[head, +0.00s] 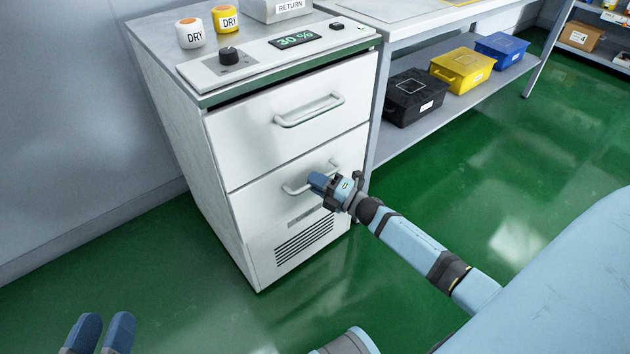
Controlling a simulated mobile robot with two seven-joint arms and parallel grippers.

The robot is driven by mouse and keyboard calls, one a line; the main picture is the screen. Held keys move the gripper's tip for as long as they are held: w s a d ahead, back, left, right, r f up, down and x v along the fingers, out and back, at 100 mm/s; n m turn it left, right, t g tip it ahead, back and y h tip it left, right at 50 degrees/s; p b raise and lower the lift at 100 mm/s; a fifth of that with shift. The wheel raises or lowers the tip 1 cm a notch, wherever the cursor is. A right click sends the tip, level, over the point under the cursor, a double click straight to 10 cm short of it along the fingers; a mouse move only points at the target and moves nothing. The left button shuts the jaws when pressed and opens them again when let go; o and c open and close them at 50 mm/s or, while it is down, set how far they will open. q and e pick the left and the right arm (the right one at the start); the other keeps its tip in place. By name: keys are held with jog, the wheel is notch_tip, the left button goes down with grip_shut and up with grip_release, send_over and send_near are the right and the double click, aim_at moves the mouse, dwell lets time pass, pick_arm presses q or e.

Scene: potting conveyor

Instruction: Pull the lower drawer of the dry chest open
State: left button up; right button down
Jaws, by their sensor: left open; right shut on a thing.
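The dry chest (222,156) is a white cabinet with a control panel on top and two drawers. The upper drawer (250,135) has a bar handle (310,110). The lower drawer (255,207) is below it, and its front looks about level with the upper one. My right gripper (322,182) is shut on the lower drawer's handle (290,189), hiding the middle of that handle. My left gripper (103,330) is open and empty at the bottom left, over the floor and away from the chest.
Two jars labelled DRY (189,33) (225,19) and a RETURN box (282,10) stand on the chest. Black (412,98), yellow (462,71) and blue (500,50) bins sit on a shelf at right. The green floor (180,300) before the chest is clear.

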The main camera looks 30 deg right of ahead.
pick_arm(q)
notch_tip(320, 180, up, 10)
jog(key=s+n+t+p, duration=0.1)
jog(key=t+p, duration=0.2)
jog(key=p, duration=0.4)
jog(key=shift+a+f+n+p, duration=0.2)
jog(key=shift+f+n+p, duration=0.1)
jog(key=shift+n, duration=0.1)
pick_arm(e)
jog(key=s+d, duration=0.1)
jog(key=s, duration=2.2)
jog(key=shift+s+d, duration=0.3)
jog(key=shift+d, duration=0.1)
jog(key=c, duration=1.1)
grip_release()
jog(key=shift+c, duration=0.2)
pick_arm(q)
jog(key=shift+w+a+f+g+y+p, duration=0.15)
jog(key=shift+a+f+y+p, duration=0.15)
jog(key=shift+f+p, duration=0.25)
jog(key=shift+w+a+f+g+y+p, duration=0.15)
jog(key=shift+f+y+p, duration=0.2)
jog(key=shift+f, duration=0.2)
pick_arm(e)
jog(key=v, duration=1.3)
jog(key=shift+s+d+f, duration=0.15)
jog(key=shift+s+d, duration=0.1)
jog(key=shift+s, duration=0.05)
